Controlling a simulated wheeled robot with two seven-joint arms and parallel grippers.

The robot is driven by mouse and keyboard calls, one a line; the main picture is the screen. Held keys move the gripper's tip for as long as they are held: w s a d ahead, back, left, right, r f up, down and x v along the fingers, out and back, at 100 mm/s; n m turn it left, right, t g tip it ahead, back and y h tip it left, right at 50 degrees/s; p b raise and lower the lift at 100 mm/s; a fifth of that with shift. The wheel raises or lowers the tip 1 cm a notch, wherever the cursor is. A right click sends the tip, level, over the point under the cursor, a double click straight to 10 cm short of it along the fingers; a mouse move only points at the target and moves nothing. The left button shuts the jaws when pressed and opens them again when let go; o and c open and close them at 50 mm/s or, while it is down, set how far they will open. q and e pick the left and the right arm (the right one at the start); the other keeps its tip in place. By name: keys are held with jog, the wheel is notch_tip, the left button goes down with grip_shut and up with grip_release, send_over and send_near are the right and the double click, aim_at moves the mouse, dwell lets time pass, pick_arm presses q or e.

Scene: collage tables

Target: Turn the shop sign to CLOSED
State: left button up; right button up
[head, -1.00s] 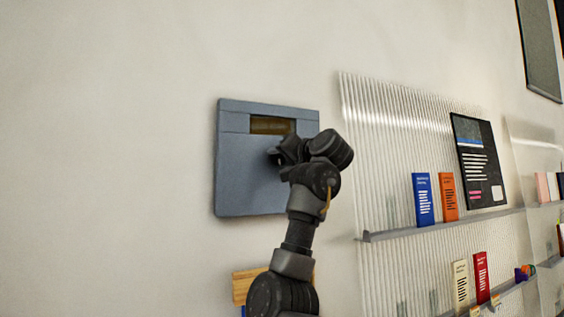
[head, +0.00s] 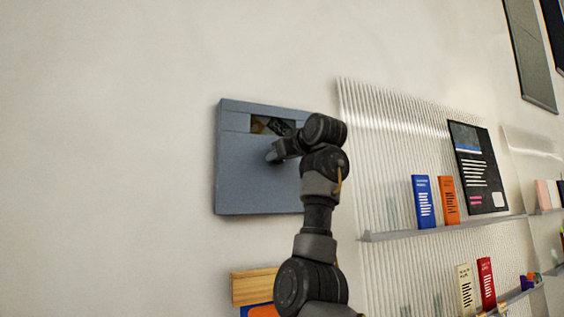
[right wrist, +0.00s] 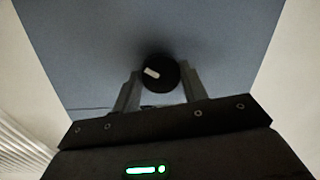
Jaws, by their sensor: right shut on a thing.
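The shop sign is a flat blue-grey box (head: 245,170) on the wall in the head view. A small window (head: 258,125) near its top shows yellow-brown at the left and a dark, slanted part with light marks at the right; I cannot read a word. My right gripper (head: 275,155) is at the front of the box, below the window. In the right wrist view, a round black knob (right wrist: 158,74) with a white mark sits between the fingers of the right gripper (right wrist: 160,84), which is shut on it. My left gripper is out of view.
To the right, a ribbed clear panel (head: 372,150) carries a shelf (head: 400,233) with a blue book (head: 423,200) and an orange book (head: 447,200). A wooden block (head: 252,286) is below the sign. The wall left of the sign is bare.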

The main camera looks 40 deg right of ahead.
jog(key=n+h+b, duration=0.1)
jog(key=n, duration=0.4)
jog(key=shift+a+g, duration=0.1)
jog(key=shift+g, duration=0.3)
jog(key=shift+n, duration=0.4)
jog(key=o, duration=1)
jog(key=shift+c, duration=0.2)
jog(key=b+v, duration=0.6)
jog(key=v, duration=0.5)
